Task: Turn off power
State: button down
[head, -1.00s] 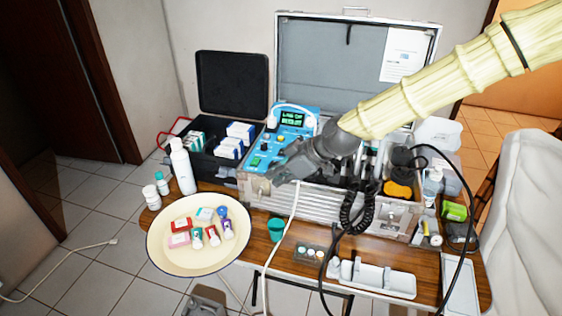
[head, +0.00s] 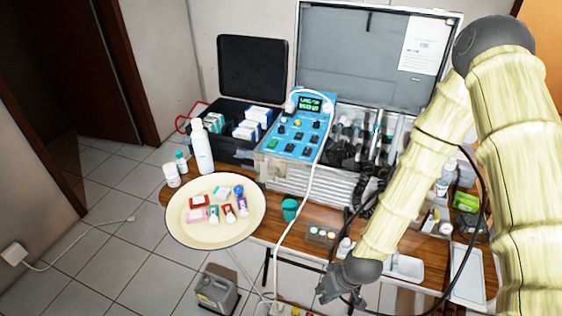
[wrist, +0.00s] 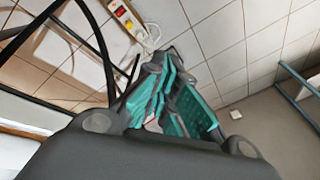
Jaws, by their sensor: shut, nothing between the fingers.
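The blue control panel (head: 296,135) sits in the open metal case, and its small green screen (head: 310,103) is lit. A white cable (head: 306,205) runs from it over the table's front edge to the floor. A power strip with red and yellow parts (wrist: 124,17) lies on the floor tiles in the wrist view, with a white cable plugged into its near end. Part of this strip (head: 290,309) shows at the bottom of the head view. My gripper (head: 330,292) is shut and empty, in front of the table and pointing down. Its teal-padded fingers (wrist: 168,70) appear just below the strip in the wrist view.
A grey container (head: 216,289) is on the floor. A wall outlet (head: 14,253) is at far left. Floor at left is mostly clear.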

jog(key=s+d+f+m+h, duration=0.1)
jog(key=s+d+f, duration=0.1)
jog(key=s, duration=0.3)
jog(key=s+d+f+m+g+h, duration=0.1)
jog(key=s+d+f+m, duration=0.1)
jog(key=s+d, duration=0.3)
jog(key=s+d+f+m+h, duration=0.1)
jog(key=s+d+f, duration=0.2)
jog(key=s, duration=0.4)
jog(key=shift+s+d+f+m, duration=0.2)
jog(key=shift+d+f+m, duration=0.15)
jog(key=shift+f, duration=0.1)
jog(key=shift+a, duration=0.1)
